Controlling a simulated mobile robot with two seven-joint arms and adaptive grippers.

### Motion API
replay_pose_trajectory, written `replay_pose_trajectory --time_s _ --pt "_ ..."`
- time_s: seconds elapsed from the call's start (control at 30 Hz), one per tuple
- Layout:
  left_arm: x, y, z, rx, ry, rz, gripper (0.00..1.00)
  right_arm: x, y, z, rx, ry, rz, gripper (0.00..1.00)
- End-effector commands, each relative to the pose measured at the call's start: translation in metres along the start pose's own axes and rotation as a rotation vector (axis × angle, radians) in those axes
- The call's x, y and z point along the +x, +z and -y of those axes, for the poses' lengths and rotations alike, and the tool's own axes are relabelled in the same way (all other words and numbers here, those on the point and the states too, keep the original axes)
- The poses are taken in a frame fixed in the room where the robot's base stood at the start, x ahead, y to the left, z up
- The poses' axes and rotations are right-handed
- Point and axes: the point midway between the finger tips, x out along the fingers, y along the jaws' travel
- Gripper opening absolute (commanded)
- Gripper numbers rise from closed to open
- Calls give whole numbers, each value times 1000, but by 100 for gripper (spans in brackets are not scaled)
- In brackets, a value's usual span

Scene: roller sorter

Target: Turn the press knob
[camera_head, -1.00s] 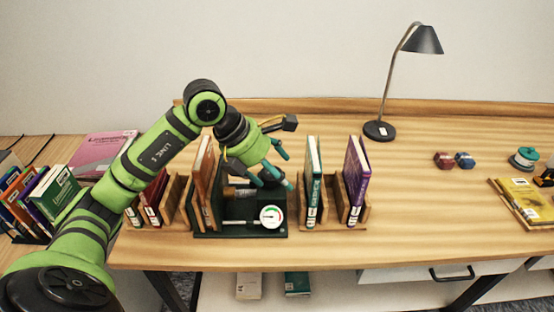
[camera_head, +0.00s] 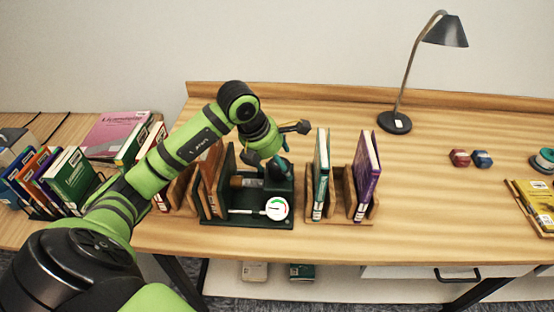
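The press (camera_head: 247,221) is a dark green frame on the desk with a round white gauge (camera_head: 277,208) on its front right. A thin pale rod (camera_head: 243,211) runs left from the gauge, and a brown block (camera_head: 245,182) sits inside the frame. A dark upright part (camera_head: 278,183) stands at the press's right, behind the gauge; I cannot tell whether it is the knob. My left gripper (camera_head: 277,164) points down at the top of this dark part. Contact and finger opening are unclear, as the hand and wrist hide them. My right gripper is out of view.
A wooden holder (camera_head: 341,216) with a teal book (camera_head: 320,176) and a purple book (camera_head: 366,174) stands close right. A lamp (camera_head: 395,122) stands farther back.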

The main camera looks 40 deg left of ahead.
Motion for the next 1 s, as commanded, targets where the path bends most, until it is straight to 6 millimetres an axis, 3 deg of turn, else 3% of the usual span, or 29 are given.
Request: replay_pose_trajectory --time_s 0.07,0.17,0.2,0.67,1.0 --pt "0 0 0 0 0 0 79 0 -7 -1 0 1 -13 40" --pt "0 0 0 0 0 0 43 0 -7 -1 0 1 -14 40" --pt "0 0 0 0 0 1 27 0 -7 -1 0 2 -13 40" --pt "1 1 0 47 -21 7 25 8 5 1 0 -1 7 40" --pt "2 2 -2 268 -110 12 25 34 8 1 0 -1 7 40"
